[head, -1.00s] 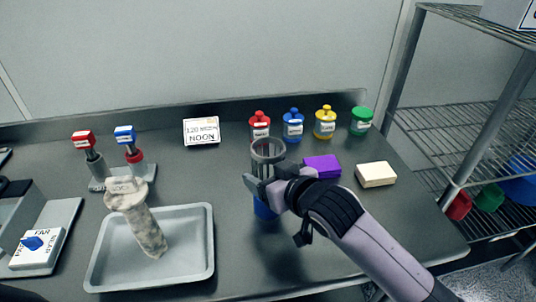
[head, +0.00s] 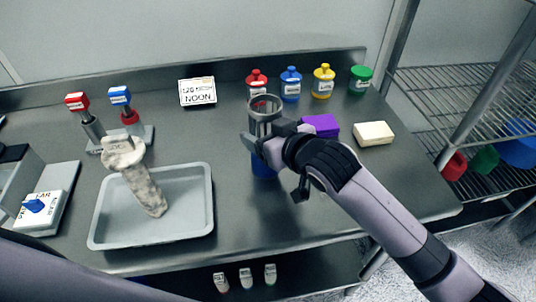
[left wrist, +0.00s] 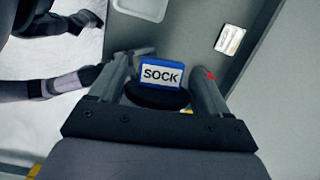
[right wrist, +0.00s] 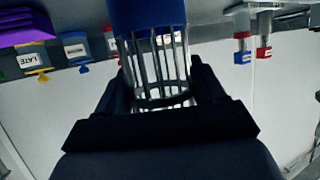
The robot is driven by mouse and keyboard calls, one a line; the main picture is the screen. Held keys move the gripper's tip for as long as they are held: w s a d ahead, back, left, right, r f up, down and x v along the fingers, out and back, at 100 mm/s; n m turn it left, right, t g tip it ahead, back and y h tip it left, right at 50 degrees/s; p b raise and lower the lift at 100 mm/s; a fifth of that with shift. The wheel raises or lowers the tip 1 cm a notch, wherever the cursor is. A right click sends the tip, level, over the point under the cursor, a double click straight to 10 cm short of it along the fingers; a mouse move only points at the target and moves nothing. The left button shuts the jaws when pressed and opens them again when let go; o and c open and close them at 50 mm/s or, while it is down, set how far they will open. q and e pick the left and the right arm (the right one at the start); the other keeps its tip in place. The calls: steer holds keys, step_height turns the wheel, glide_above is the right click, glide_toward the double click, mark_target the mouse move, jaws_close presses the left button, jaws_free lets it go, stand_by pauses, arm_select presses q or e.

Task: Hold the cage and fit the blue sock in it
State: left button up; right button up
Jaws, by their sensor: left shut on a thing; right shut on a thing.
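The cage (head: 264,108) is a grey slotted metal cylinder, upright above the table, with a blue part (head: 264,166) below it. My right gripper (head: 262,141) is shut on the cage. The cage bars (right wrist: 160,72) sit between its fingers in the right wrist view, with the blue part (right wrist: 146,15) beyond. My left gripper (left wrist: 160,82) is shut on the blue sock's cap (left wrist: 161,76), labelled SOCK, with a black disc below it. The sock's body is hidden. In the head view, only my left arm shows, at lower left; its gripper is out of frame.
A grey tray (head: 100,226) holds a mottled beige sock (head: 145,187). A stand (head: 140,139) with red-topped and blue-topped tools is behind it. Several coloured jars (head: 291,84), a purple block (head: 321,125) and a cream block (head: 373,133) are behind the cage. A wire rack (head: 470,90) stands right.

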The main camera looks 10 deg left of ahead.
arm_select(q)
step_height(320, 180, down, 21)
steer(key=w+m+y, duration=0.1)
steer(key=w+m, duration=0.1)
steer(key=m, duration=0.3)
steer(key=shift+w+a+r+m+t+y, duration=0.2)
steer(key=shift+w+a+m+t+y, duration=0.1)
steer(key=shift+w+a, duration=0.1)
steer(key=shift+f, duration=0.35)
steer(key=o, duration=1.1)
steer(key=shift+c, duration=0.2)
steer(key=v, duration=1.2)
steer(key=shift+r, duration=0.4)
